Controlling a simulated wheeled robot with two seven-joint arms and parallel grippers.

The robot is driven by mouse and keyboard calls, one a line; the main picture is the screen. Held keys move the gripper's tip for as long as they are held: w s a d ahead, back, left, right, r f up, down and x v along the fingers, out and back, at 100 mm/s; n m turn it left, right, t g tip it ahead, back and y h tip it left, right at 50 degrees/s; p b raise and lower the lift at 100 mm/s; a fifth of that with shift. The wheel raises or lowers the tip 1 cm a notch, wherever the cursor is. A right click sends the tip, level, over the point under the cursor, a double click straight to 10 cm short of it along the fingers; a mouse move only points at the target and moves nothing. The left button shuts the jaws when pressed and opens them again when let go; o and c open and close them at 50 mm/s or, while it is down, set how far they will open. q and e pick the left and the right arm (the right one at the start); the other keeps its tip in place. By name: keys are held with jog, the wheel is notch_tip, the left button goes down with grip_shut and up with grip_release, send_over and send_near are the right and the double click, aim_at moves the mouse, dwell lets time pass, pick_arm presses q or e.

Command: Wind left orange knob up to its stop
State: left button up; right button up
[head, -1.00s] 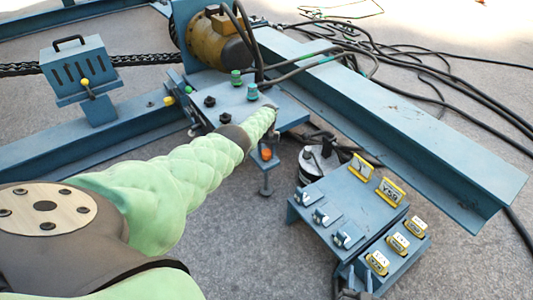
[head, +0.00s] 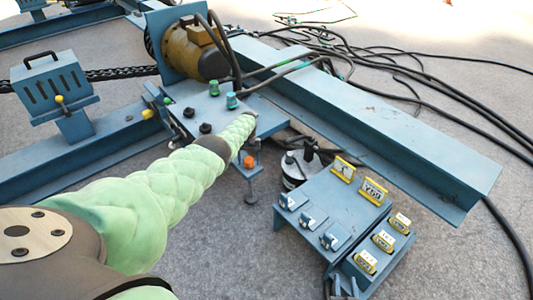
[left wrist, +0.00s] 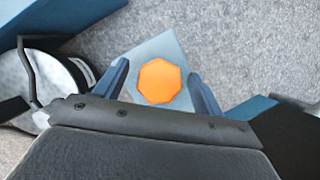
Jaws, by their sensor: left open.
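The orange knob (head: 249,162) sits on a small blue bracket at the front edge of the blue machine plate (head: 205,108). In the left wrist view the knob (left wrist: 160,82) is a bright orange many-sided face. My left gripper (left wrist: 158,72) is open, with one finger on each side of the knob and a visible gap on both sides. In the head view my green left arm ends just above the knob, and its fingers cannot be made out there. My right gripper is not in view.
A blue panel with yellow-framed labels and switches (head: 325,205) stands right of the knob, beside a grey round cylinder (head: 298,170). A long blue beam (head: 380,125) runs behind. Black cables (head: 440,100) lie on the floor. Green knobs (head: 231,101) stand near my arm.

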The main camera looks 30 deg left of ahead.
aim_at(249, 162)
pick_arm(q)
jog(key=shift+r+p, duration=0.55)
jog(key=shift+r, duration=0.2)
notch_tip(249, 162, up, 2)
jog(key=shift+r+p, duration=0.1)
jog(key=shift+p, duration=0.75)
jog(key=shift+d+r+p, duration=0.2)
jog(key=shift+r+p, duration=0.15)
jog(key=shift+p, duration=0.05)
pick_arm(e)
jog(key=s+d+f+g+h, duration=0.1)
jog(key=s+d+f+g, duration=0.1)
jog(key=s+f+g, duration=1)
pick_arm(q)
jog(key=d+r+p, duration=0.4)
jog(key=d+r, duration=0.2)
jog(key=d, duration=0.5)
jog(key=shift+r+p, duration=0.15)
jog(key=shift+p, duration=0.15)
pick_arm(e)
jog(key=shift+s+a+f+t, duration=0.1)
jog(key=shift+s+a+t, duration=0.15)
jog(key=shift+t, duration=0.8)
jog(key=shift+s+a+f+t, duration=0.1)
jog(key=shift+s+t, duration=0.1)
jog(key=shift+t, duration=0.85)
pick_arm(q)
jog(key=shift+d, duration=0.15)
jog(key=shift+c, duration=0.2)
